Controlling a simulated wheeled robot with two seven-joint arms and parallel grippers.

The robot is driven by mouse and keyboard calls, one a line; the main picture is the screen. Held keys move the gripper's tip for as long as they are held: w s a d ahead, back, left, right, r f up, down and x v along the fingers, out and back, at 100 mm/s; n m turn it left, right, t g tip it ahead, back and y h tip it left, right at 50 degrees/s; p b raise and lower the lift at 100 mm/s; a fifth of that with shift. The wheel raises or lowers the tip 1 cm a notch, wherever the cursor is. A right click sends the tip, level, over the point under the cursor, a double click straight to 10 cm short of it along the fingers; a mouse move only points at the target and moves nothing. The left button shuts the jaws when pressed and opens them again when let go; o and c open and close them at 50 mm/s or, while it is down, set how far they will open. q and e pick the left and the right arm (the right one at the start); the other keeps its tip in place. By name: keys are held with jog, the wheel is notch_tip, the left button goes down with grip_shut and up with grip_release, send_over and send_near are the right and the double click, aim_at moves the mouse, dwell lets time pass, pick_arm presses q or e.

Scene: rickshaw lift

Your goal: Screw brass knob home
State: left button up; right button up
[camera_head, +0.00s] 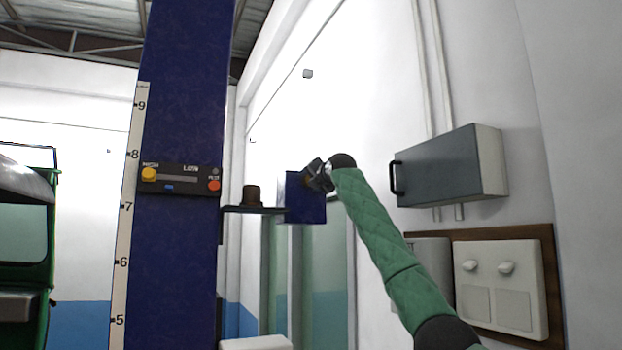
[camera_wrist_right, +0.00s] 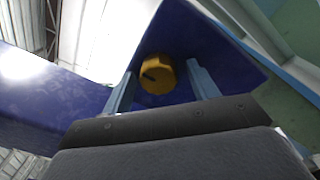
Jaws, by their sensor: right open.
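The brass knob (camera_wrist_right: 158,75) is a yellow-gold, faceted round knob with a dark slot mark, on the face of a dark blue block (camera_head: 304,208). The block shows again in the right wrist view (camera_wrist_right: 185,35). My right gripper (camera_head: 318,177) is at the upper part of the block in the head view, where it mostly hides the knob. In the wrist view its two blue-grey fingers (camera_wrist_right: 160,70) are open, one on each side of the knob. Whether they touch it I cannot tell. My left gripper is not in view.
A blue column (camera_head: 185,90) with a height scale and a dark control panel (camera_head: 180,180) stands to the left. A dark shelf (camera_head: 255,210) reaches toward the block. A grey wall cabinet (camera_head: 440,170) is to the right. A green vehicle (camera_head: 25,270) is at far left.

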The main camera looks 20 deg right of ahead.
jog(key=c, duration=1)
jog(key=shift+m, duration=0.3)
